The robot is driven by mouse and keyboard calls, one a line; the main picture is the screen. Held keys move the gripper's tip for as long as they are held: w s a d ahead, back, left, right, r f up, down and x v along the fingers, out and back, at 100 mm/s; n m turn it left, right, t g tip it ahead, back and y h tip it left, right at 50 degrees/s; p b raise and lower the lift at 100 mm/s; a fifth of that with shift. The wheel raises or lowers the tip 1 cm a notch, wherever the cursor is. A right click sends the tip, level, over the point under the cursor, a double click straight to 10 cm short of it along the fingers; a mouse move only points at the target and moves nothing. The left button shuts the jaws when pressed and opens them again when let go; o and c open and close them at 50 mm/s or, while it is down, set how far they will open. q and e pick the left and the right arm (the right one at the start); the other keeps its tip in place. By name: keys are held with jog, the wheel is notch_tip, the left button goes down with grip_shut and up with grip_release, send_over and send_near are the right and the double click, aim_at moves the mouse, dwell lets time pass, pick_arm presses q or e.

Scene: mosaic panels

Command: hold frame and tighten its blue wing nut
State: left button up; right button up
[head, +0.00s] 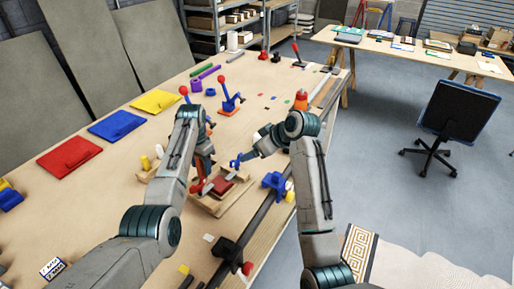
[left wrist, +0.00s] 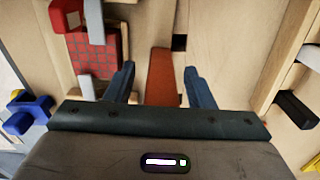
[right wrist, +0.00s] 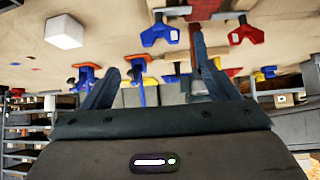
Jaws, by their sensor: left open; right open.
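The wooden frame (head: 210,205) lies on the bench with a red tiled panel (left wrist: 95,52) inside it. A blue wing-shaped piece (head: 236,161) shows at the frame's far side; a blue wing nut (right wrist: 160,36) shows in the right wrist view. A red wing-shaped piece (right wrist: 245,31) is beside it there. My left gripper (left wrist: 161,75) is open, with an orange-brown bar (left wrist: 164,76) between its fingers, not clamped. My right gripper (right wrist: 158,72) is open and empty, near the blue piece. In the head view, the left fingertips are partly hidden by the arm.
Red (head: 69,158), blue (head: 116,124) and yellow (head: 155,101) panels lie at the left of the bench. A blue clamp (head: 274,182) sits at the front edge.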

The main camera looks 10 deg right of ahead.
pick_arm(q)
notch_tip(320, 180, up, 12)
jog(key=shift+f, duration=0.1)
dwell(0.4)
